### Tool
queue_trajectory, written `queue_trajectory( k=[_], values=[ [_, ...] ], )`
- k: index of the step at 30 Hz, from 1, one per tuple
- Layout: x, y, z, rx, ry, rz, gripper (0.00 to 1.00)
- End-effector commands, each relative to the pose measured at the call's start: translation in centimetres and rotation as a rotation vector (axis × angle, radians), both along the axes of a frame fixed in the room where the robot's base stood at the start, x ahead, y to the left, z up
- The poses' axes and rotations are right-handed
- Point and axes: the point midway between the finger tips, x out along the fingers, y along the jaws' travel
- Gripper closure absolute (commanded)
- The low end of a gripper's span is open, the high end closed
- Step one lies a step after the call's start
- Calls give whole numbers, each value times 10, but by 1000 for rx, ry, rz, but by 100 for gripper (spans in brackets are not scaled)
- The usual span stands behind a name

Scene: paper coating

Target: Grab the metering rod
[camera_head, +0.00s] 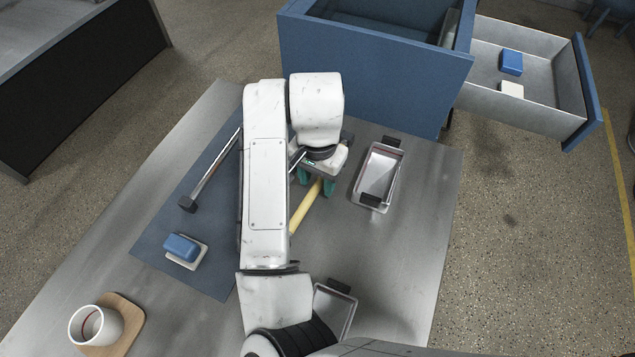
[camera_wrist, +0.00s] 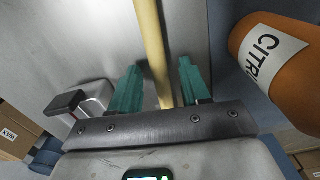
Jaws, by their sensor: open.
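My gripper (camera_head: 316,186) is open above the grey table, its two teal fingers pointing down. A pale yellow rod (camera_head: 305,211) lies below it on the table. In the wrist view the yellow rod (camera_wrist: 150,45) runs between the open fingers (camera_wrist: 160,78), with a gap on each side. A shiny metal rod (camera_head: 212,167) with a dark block at its near end lies on the blue-grey mat, left of my arm and away from the gripper. I cannot tell for certain which rod is the metering rod. My arm hides part of the yellow rod and the mat.
A metal tray (camera_head: 359,189) with dark handles stands right of the gripper; another tray (camera_head: 347,311) is nearer. An orange bottle (camera_wrist: 268,60) stands close on the wrist view's right. A blue block (camera_head: 181,246) and a cup (camera_head: 92,326) are left. A drawer (camera_head: 546,101) stands open.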

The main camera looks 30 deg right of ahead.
Motion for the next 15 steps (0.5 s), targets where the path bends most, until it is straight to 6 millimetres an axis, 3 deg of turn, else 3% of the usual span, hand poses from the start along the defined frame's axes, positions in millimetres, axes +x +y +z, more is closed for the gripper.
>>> queue_trajectory(
  k=[8, 15],
  values=[
    [0, 0, -5, 1, -1, -1, 54],
    [0, 0, -5, 1, -1, -1, 78]
  ],
)
